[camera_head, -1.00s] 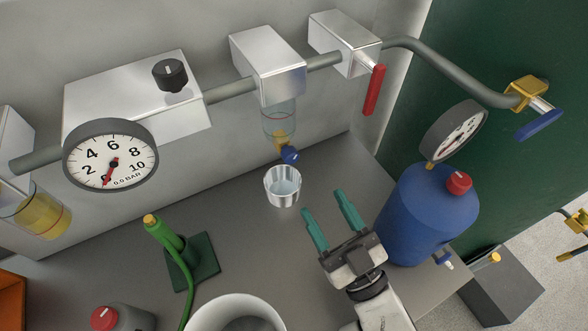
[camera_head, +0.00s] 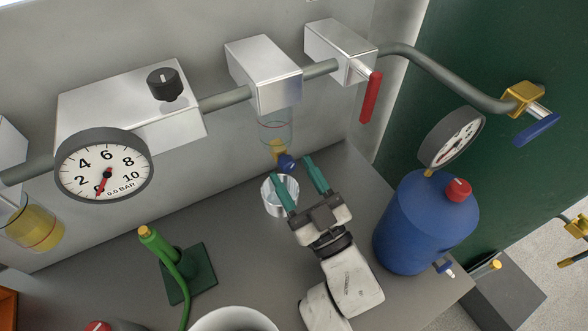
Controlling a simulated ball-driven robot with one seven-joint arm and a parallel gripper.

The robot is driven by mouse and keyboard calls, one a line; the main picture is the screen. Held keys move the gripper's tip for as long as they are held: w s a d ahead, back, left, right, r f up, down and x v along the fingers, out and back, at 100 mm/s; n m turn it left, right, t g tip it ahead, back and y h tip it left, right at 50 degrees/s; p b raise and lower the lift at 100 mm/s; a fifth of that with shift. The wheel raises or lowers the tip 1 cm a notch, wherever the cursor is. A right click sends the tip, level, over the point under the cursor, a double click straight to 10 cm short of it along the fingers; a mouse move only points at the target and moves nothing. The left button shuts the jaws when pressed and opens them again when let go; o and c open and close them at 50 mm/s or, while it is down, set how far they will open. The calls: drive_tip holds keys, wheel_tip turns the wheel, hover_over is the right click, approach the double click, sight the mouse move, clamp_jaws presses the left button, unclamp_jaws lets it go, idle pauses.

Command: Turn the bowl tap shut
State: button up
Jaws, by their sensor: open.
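The clear bowl (camera_head: 275,132) hangs under a silver block (camera_head: 265,77) on the grey pipe. Its tap has a brass body (camera_head: 278,151) and a blue knob (camera_head: 287,162) at the bottom. My gripper (camera_head: 295,170) is open, with two teal fingers pointing up toward the tap. The blue knob shows between the fingertips, but I cannot tell whether either finger touches it. A metal cup (camera_head: 269,202) stands on the bench below the tap, partly hidden by the left finger.
A blue tank (camera_head: 408,225) with a gauge stands to the right. A red lever (camera_head: 371,97) hangs above right. A green stand (camera_head: 190,272) and a white round vessel (camera_head: 232,319) are at lower left. A pressure gauge (camera_head: 104,165) reads near zero.

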drive_tip(key=shift+w+a+r, duration=0.1)
drive_tip(key=shift+w+a, duration=0.15)
drive_tip(key=shift+w, duration=0.05)
drive_tip(key=c, duration=1.1)
drive_tip(key=shift+o, duration=0.2)
drive_tip(key=shift+r+n+p, duration=0.2)
drive_tip(key=shift+n+p, duration=0.4)
drive_tip(key=shift+p, duration=0.2)
drive_tip(key=shift+d+n+g+y+p, duration=0.1)
drive_tip(key=shift+n+g+y+p, duration=0.45)
drive_tip(key=shift+n+p, duration=0.3)
drive_tip(key=shift+f+n+g+y+p, duration=0.1)
drive_tip(key=shift+n+g+y+p, duration=0.4)
drive_tip(key=shift+n+p, duration=0.7)
drive_tip(key=shift+n+g+y+p, duration=0.25)
drive_tip(key=shift+n+g+p, duration=0.4)
drive_tip(key=shift+n, duration=1.4)
